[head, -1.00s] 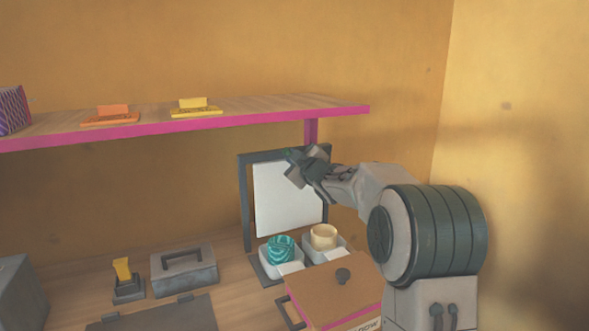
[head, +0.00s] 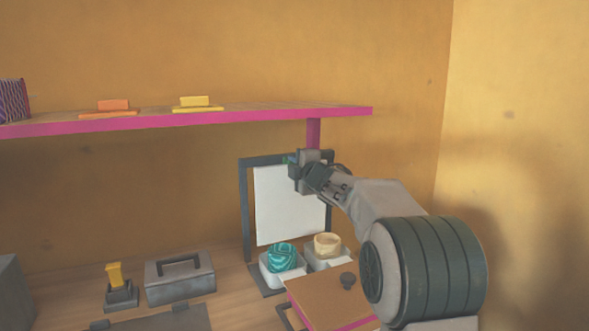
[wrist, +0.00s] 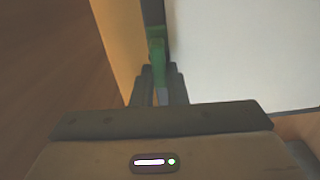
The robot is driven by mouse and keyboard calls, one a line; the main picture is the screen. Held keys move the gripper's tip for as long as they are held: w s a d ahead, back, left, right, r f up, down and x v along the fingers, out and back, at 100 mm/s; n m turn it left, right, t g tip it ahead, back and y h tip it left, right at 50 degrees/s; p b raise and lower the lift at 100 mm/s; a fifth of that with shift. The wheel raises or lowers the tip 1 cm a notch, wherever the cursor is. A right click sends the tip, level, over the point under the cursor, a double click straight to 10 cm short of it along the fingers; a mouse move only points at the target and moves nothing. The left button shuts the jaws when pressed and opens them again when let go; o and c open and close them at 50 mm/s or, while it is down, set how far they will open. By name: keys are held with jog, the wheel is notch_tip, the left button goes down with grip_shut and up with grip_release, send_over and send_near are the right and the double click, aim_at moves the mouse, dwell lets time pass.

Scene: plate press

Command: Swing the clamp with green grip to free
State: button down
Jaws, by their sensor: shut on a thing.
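The clamp's green grip (wrist: 157,52) shows in the wrist view, between the fingers of my gripper (wrist: 158,92), which is shut on it. In the head view a small bit of the green grip (head: 288,159) shows at the left side of my gripper (head: 296,172). The clamp sits at the top of a dark upright frame (head: 246,205) that holds a white sheet (head: 280,200). The sheet also fills the right of the wrist view (wrist: 240,55). The rest of the clamp is hidden behind my gripper.
A pink-edged shelf (head: 230,117) runs above the frame, its post (head: 313,133) close behind my gripper. Below are a teal roll (head: 282,257), a cream roll (head: 327,245) and a lidded box (head: 330,298). A grey case (head: 180,280) stands left.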

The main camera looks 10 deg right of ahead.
jog(key=shift+n, duration=0.3)
dwell(0.4)
jog(key=c, duration=1.4)
grip_release()
jog(key=shift+c, duration=0.2)
jog(key=shift+s, duration=0.1)
jog(key=b+v, duration=0.1)
jog(key=v, duration=1.2)
jog(key=shift+s, duration=0.3)
jog(key=shift+d, duration=0.1)
